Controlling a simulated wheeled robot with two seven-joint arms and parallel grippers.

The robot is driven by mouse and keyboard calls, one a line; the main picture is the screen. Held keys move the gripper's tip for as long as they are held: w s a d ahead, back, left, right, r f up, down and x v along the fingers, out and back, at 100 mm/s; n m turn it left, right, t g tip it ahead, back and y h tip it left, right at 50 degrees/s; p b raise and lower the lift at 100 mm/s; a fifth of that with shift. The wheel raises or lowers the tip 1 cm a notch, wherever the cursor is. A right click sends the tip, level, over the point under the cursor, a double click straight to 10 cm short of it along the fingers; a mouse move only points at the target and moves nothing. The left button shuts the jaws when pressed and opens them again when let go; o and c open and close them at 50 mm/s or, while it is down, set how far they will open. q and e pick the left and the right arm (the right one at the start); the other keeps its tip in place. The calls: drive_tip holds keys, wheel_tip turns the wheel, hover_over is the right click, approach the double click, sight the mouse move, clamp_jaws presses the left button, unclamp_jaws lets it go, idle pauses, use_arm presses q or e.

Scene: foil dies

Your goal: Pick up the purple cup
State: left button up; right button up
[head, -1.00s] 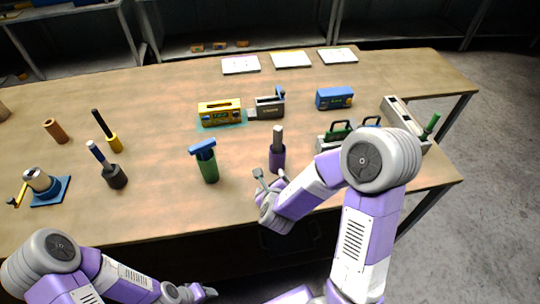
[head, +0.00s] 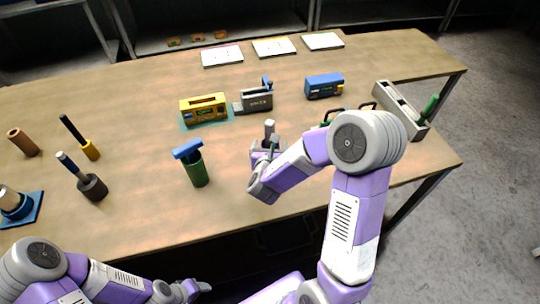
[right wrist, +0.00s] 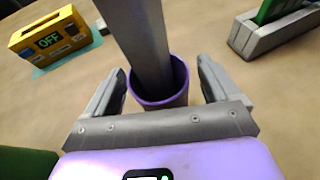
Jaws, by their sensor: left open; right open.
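The purple cup (right wrist: 160,101) stands on the table with a thick grey bar (right wrist: 141,45) upright in it. In the right wrist view, the fingers of my right gripper (right wrist: 163,92) are open, one on each side of the cup, with a gap on both sides. In the head view, the bar (head: 269,129) rises above my right gripper (head: 266,152), which mostly hides the cup. My left gripper (head: 195,288) is open and empty, low in front of the table edge.
A green cup (head: 197,172) with a blue-headed tool stands left of the purple cup. Behind are a yellow box (head: 204,109), a grey device (head: 257,99) and a blue box (head: 324,86). A long grey holder (head: 400,108) lies at the right. Bare table lies between them.

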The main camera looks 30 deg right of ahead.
drive_tip(key=shift+x, duration=1.1)
drive_tip(key=shift+r, duration=0.1)
drive_tip(key=c, duration=1.1)
